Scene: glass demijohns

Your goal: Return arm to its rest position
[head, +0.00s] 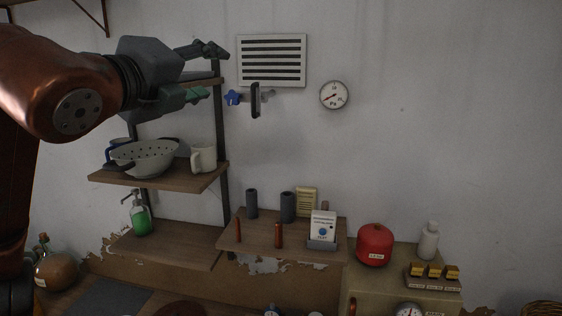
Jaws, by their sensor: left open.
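My left arm comes in from the left, and its copper-coloured link fills the upper left. My left gripper (210,72) is open, with its fingers spread and pointing right. Nothing shows between the fingers. It appears in front of the upper part of the wall shelf, left of the vent, and hides part of that shelf. My right gripper does not show.
A wooden shelf (205,181) holds a colander (150,157) and a mug (204,160). A demijohn (56,268) stands lower left. A red canister (374,246) and a white bottle (428,242) stand lower right. The wall right of the gauge (334,95) is clear.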

